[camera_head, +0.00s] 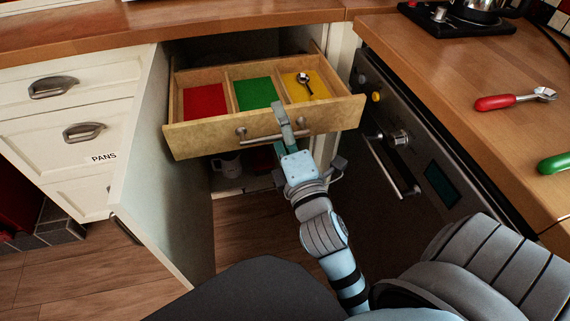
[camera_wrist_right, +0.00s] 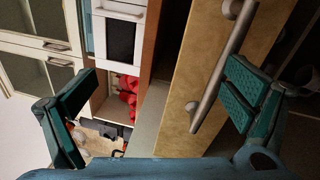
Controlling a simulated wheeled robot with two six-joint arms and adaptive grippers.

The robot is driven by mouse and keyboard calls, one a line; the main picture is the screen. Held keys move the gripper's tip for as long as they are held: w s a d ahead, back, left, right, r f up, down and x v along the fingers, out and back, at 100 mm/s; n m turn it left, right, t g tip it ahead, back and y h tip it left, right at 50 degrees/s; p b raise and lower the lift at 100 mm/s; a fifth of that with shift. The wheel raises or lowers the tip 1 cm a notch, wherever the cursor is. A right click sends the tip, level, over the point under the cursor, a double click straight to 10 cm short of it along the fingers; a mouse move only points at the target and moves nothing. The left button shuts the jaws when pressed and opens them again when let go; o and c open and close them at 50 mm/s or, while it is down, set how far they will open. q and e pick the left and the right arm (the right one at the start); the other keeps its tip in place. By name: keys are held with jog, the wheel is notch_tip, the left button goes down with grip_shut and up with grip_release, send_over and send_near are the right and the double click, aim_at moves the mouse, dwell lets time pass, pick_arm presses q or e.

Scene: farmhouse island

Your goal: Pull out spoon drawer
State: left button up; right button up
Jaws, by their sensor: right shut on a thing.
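The spoon drawer (camera_head: 185,146) is a wooden drawer that stands pulled out of the cabinet under the counter. It has three compartments with red, green and yellow floors, and a spoon (camera_head: 304,83) lies in the yellow one. Its metal bar handle (camera_head: 252,142) runs across the front. My right gripper (camera_head: 281,127) is shut on the handle, near its middle, with one finger reaching up over the drawer front. In the right wrist view my right gripper (camera_wrist_right: 165,92) has a finger on either side, with the handle (camera_wrist_right: 220,75) between them. My left gripper is not in view.
An open white cabinet door (camera_head: 165,170) stands left of the drawer. A dark oven front (camera_head: 410,140) is close on the right. A mug (camera_head: 228,165) sits on the shelf below. Red (camera_head: 495,102) and green (camera_head: 555,163) handled tools lie on the right counter.

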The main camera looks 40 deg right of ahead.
jog(key=s+a+m, duration=0.1)
jog(key=s, duration=0.1)
jog(key=s+a+m, duration=0.1)
jog(key=s, duration=0.1)
jog(key=s+a+h, duration=0.1)
jog(key=s, duration=0.2)
jog(key=shift+m+g, duration=0.4)
jog(key=c, duration=1)
jog(key=s, duration=0.1)
jog(key=s+a+f+p, duration=0.1)
jog(key=s+f, duration=0.1)
jog(key=shift+a, duration=0.25)
jog(key=shift+w, duration=0.1)
